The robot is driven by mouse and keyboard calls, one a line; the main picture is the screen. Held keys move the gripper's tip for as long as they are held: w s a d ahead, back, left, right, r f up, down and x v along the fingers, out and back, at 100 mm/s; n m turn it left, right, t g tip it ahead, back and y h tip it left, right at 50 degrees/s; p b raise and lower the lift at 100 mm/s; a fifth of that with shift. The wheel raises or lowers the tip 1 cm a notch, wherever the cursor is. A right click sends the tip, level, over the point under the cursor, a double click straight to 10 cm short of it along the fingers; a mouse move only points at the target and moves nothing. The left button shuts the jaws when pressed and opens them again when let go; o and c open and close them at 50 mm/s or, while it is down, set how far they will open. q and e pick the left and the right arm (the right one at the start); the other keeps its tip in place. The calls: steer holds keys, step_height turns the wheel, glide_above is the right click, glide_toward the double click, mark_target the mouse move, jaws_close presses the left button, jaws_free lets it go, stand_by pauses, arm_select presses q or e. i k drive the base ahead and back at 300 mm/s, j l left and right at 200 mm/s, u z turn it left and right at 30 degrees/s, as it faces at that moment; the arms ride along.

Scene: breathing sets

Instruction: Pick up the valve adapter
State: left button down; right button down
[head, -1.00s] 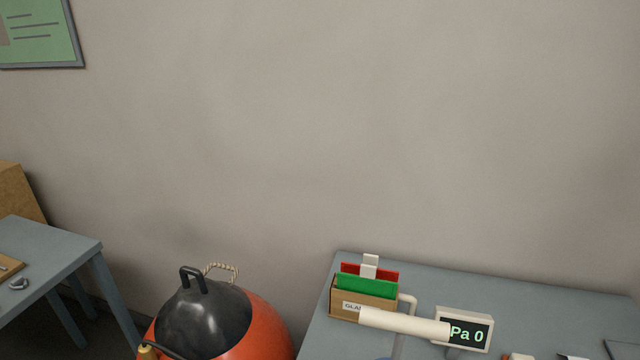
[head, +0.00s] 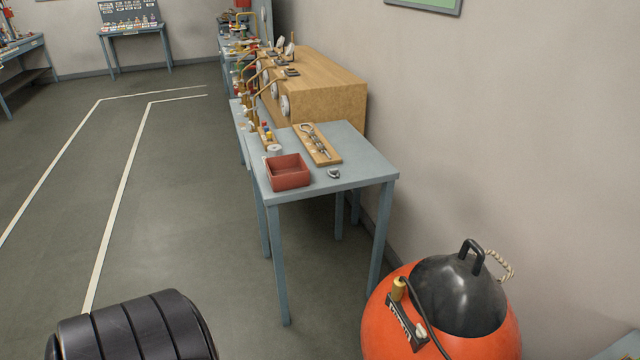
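I cannot tell for sure which thing is the valve adapter. A small silvery metal piece (head: 333,173) lies alone near the front right of the small blue-grey table (head: 358,170). Behind it, a wooden board (head: 330,156) holds several metal pieces, too small to make out. Neither of my grippers shows in the head view. A black ribbed part of my own body shows at the bottom left.
A red tray (head: 288,173) stands on the table's front left. A wooden cabinet (head: 335,100) with round dials stands behind. An orange and black ball-shaped vessel (head: 440,315) stands on the floor in front, at right. The floor (head: 180,200) at left is clear.

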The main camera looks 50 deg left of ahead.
mark_target(398, 287)
steer(key=u, duration=0.95)
